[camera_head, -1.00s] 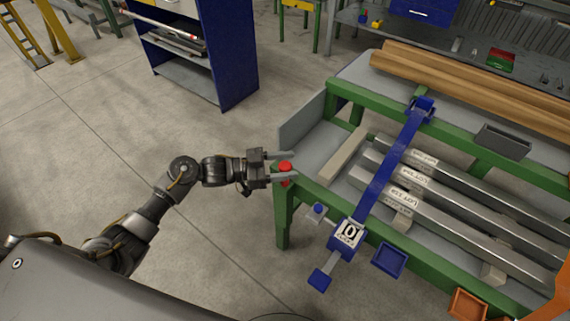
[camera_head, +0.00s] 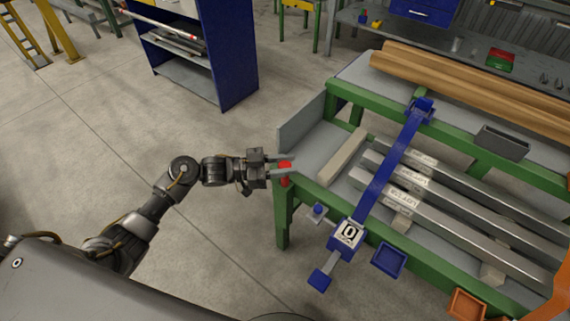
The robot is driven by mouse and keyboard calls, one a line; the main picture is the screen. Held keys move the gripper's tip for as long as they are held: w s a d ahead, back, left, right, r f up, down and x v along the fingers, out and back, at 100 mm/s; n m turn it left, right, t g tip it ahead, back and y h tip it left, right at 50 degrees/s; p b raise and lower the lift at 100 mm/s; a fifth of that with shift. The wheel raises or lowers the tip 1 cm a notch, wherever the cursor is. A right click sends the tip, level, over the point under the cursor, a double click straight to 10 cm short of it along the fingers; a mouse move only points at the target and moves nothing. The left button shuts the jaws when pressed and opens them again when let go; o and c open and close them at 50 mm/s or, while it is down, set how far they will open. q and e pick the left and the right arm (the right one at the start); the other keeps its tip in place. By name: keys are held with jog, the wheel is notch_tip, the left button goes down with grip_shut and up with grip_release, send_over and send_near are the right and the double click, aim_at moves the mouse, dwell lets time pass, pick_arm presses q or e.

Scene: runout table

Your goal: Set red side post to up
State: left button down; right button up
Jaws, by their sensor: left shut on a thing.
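The red side post (camera_head: 285,167) stands at the near left corner of the green-framed runout table (camera_head: 297,185). Its round red top shows above the gripper fingers and some red shows below them. My left gripper (camera_head: 284,171) comes in from the left and is shut on the red side post, one finger on either side of it. My right gripper is not in view.
A blue clamp arm (camera_head: 396,160) crosses the table, with a white block marked 0 (camera_head: 349,234) at its near end.

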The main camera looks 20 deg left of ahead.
pick_arm(q)
notch_tip(320, 180, up, 4)
jog(key=p, duration=0.2)
jog(key=shift+f+p, duration=0.25)
jog(key=shift+p, duration=0.05)
notch_tip(320, 180, up, 2)
jog(key=shift+r+p, duration=0.15)
jog(key=shift+p, duration=0.9)
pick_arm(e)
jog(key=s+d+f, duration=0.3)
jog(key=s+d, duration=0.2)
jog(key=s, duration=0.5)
pick_arm(q)
notch_tip(320, 180, up, 14)
jog(key=p, duration=1.1)
jog(key=shift+f, duration=0.25)
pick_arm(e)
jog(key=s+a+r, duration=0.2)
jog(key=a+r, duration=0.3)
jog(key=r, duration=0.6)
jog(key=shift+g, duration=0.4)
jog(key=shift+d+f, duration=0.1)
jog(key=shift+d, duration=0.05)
pick_arm(q)
jog(key=c, duration=1)
grip_release()
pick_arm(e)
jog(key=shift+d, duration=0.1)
